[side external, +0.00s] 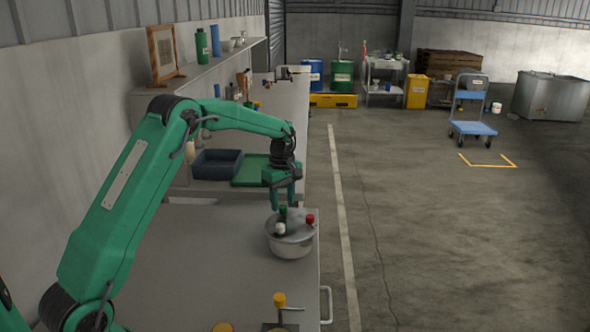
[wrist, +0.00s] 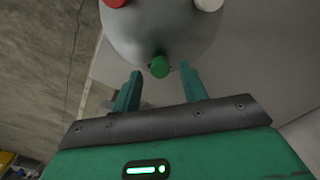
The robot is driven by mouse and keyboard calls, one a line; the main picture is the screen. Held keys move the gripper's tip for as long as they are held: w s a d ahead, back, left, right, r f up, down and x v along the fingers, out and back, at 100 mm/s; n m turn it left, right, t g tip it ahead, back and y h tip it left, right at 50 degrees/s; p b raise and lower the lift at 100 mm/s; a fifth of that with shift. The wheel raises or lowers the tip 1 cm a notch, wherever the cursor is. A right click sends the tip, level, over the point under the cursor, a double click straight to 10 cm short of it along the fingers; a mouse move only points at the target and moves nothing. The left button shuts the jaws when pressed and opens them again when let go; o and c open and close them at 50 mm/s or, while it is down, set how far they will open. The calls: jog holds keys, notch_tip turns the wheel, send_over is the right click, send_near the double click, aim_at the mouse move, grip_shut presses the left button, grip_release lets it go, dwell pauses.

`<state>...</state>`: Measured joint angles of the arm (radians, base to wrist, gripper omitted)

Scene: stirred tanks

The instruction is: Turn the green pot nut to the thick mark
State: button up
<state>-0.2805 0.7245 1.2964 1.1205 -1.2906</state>
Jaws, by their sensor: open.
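The green pot nut (wrist: 159,67) sits on the metal pot's lid, between the open fingers of my gripper (wrist: 160,84) and slightly beyond their tips in the wrist view. The fingers stand apart from it on both sides. In the side view my gripper (side external: 284,204) points down over the pot (side external: 291,243), and the green nut (side external: 283,213) shows just below the fingers. A red nut (side external: 310,219) and a white nut (side external: 280,229) are on the same lid; they also show at the top of the wrist view. I cannot make out the thick mark.
A yellow-topped fitting (side external: 279,300) stands near the bench's front. A dark blue bin (side external: 216,163) and a green tray (side external: 251,170) lie behind the pot. The bench left of the pot is clear; its edge is close on the right.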

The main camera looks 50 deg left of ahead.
jog(key=shift+f, duration=0.7)
jog(key=shift+c, duration=0.4)
grip_shut()
jog(key=shift+m, duration=0.3)
jog(key=m, duration=0.5)
jog(key=shift+r, duration=0.1)
jog(key=m, duration=0.6)
